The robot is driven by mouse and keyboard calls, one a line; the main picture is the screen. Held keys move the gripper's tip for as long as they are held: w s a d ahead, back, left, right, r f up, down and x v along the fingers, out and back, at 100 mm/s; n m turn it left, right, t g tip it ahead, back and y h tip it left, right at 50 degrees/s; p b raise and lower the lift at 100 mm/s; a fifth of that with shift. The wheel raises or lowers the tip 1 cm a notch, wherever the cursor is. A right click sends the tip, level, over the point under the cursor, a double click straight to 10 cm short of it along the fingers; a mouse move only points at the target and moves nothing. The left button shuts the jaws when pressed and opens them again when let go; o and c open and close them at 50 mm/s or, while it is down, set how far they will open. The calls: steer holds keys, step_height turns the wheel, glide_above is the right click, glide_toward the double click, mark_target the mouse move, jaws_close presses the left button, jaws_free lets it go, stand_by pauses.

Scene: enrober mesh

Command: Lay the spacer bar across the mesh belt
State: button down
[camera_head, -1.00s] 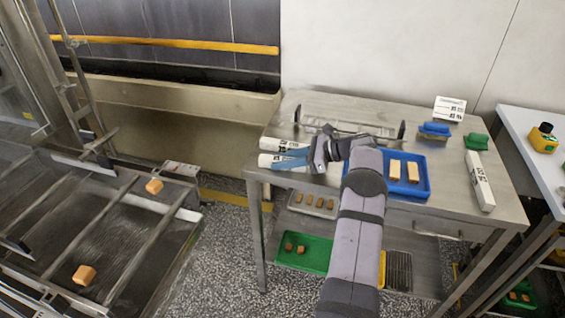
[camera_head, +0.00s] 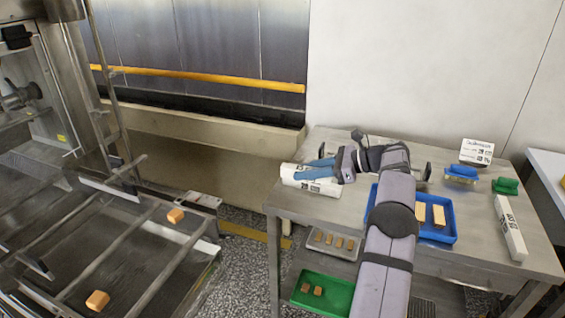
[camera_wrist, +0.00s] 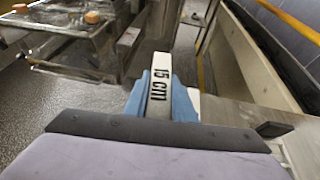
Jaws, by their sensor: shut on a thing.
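My gripper (camera_head: 318,170), with blue fingers, is over the left end of the steel table. In the wrist view its fingers (camera_wrist: 162,108) are shut on a white spacer bar (camera_wrist: 160,72) marked "15 cm", which points ahead between them. In the head view white bar surface (camera_head: 300,183) shows beside and below the fingers; I cannot tell whether it is all the held bar or partly another underneath. The dark mesh belt (camera_head: 115,250) lies at the left, apart from my gripper, with two orange-brown blocks (camera_head: 175,215) on it.
Another white bar (camera_head: 510,228) lies at the table's right. A blue tray (camera_head: 449,240) holds pale pieces. A wire rack stands partly behind my arm. Metal cross rods and upright frames surround the belt. A floor gap separates table and belt.

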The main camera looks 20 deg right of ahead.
steer(key=shift+s+a+f+p, duration=0.1)
steer(key=shift+a+f+p, duration=0.3)
steer(key=shift+f, duration=0.1)
steer(key=s+a+f+p, duration=0.4)
steer(key=s+a+f, duration=0.2)
steer(key=a+f, duration=0.3)
steer(key=s+a+f+p, duration=0.3)
steer(key=s+a, duration=1)
steer(key=s, duration=0.1)
steer(key=shift+f+n+g+y, duration=0.3)
steer(key=shift+f+n+y, duration=0.1)
